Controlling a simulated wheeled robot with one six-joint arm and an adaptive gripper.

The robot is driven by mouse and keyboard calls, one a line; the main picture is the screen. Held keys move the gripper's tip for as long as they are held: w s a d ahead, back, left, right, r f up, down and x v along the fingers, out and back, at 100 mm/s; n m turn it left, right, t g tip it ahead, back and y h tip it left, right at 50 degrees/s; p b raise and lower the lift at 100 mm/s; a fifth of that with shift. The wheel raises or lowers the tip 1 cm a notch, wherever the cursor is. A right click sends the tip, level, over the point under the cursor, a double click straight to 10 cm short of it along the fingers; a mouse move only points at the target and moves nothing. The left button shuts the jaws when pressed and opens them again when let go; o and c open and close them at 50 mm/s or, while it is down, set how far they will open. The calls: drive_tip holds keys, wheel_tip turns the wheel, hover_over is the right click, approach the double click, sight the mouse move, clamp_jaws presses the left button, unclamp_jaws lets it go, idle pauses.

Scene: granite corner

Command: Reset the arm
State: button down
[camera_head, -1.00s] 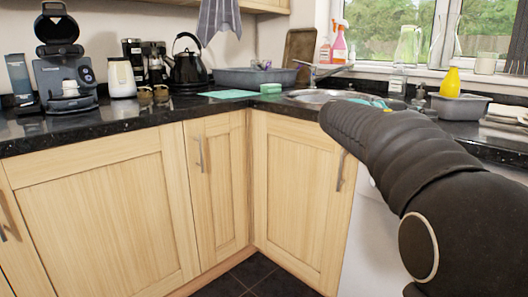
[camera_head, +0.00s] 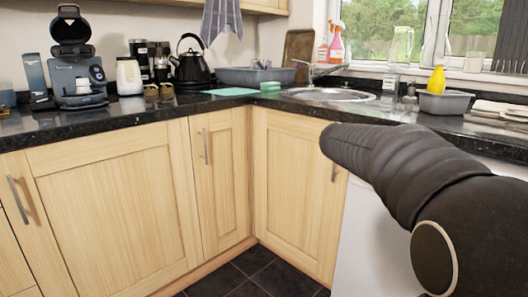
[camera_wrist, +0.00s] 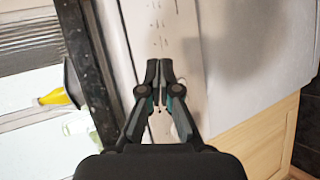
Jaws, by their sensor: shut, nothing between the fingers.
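My arm (camera_head: 400,170) reaches in from the right edge of the head view, in front of the right-hand cupboards and below the sink counter. My gripper is hidden in the head view. In the wrist view my gripper (camera_wrist: 160,75) is shut, with its fingertips together and nothing between them. It is in front of a white appliance front (camera_wrist: 235,60), which also shows in the head view (camera_head: 375,245).
A black granite counter (camera_head: 120,118) runs around the corner above wooden cupboards (camera_head: 115,205). A coffee machine (camera_head: 77,75), a kettle (camera_head: 189,62), a grey basin (camera_head: 245,77), a sink (camera_head: 330,94) and a yellow bottle (camera_head: 437,80) stand along it. The dark floor (camera_head: 262,270) is clear.

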drive_tip(key=s+a+f+m+y, duration=0.1)
drive_tip(key=s+a+f+y, duration=0.8)
drive_tip(key=s+f, duration=0.4)
drive_tip(key=s+a+m+t+y, duration=0.1)
drive_tip(key=s+a, duration=0.4)
drive_tip(key=s, duration=0.3)
drive_tip(key=s+a+f+m+t+y+p, duration=0.1)
drive_tip(key=s+a+y, duration=0.1)
drive_tip(key=s+a, duration=0.3)
drive_tip(key=s, duration=0.3)
drive_tip(key=shift+s+m+y+p, duration=0.3)
drive_tip(key=shift+s, duration=0.1)
